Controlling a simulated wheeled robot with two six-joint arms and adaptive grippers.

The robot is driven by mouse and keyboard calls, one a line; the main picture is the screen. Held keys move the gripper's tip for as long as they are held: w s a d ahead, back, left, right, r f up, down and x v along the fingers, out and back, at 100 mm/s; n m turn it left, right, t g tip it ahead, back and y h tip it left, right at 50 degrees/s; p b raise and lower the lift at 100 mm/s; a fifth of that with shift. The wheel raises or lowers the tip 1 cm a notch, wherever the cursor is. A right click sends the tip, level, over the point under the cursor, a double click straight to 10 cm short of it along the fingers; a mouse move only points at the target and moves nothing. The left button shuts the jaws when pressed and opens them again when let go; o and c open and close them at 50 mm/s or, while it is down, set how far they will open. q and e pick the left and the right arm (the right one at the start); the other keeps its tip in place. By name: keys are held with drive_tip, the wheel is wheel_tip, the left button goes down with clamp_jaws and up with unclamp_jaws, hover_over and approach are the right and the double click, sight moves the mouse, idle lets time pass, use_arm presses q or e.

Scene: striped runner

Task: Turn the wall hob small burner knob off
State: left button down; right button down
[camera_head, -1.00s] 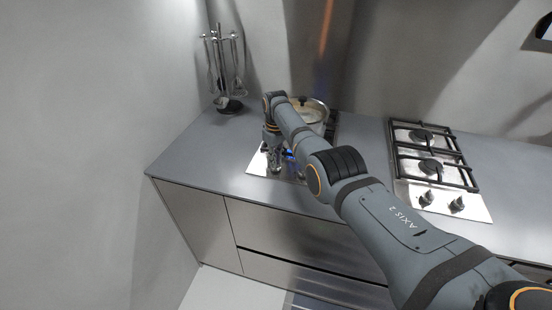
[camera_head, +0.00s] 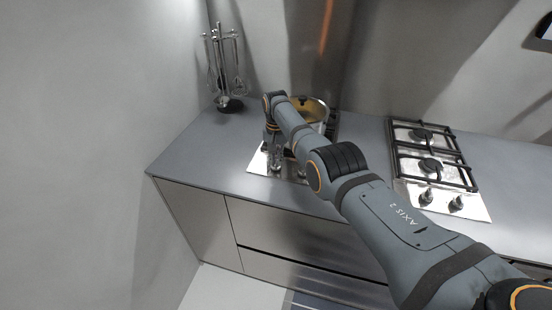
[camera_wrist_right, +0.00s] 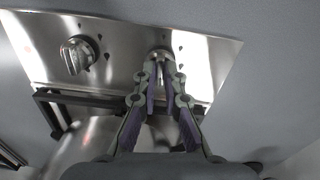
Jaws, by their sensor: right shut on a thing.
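The wall hob (camera_head: 257,166) is the left hob, partly hidden behind my right arm. My right gripper (camera_wrist_right: 160,60) is shut on one of its front knobs (camera_wrist_right: 159,53), whose top shows between the fingertips in the wrist view. In the head view my right gripper (camera_head: 276,168) points down at the hob's front left. The other knob (camera_wrist_right: 78,55) is free, beside the held one in the wrist view. No flame shows at the hob now; its burners are mostly hidden. My left gripper is not in view.
A pot (camera_head: 318,108) stands on the wall hob behind my arm. A second hob (camera_head: 440,192) with two knobs is to the right. A utensil stand (camera_head: 228,103) is in the back left corner. The counter (camera_head: 200,150) left of the hob is clear.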

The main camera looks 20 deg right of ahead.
drive_tip(key=shift+m, duration=0.7)
drive_tip(key=c, duration=1.4)
unclamp_jaws()
drive_tip(key=shift+w, duration=0.1)
drive_tip(key=shift+c, duration=0.2)
wheel_tip(320, 180, up, 12)
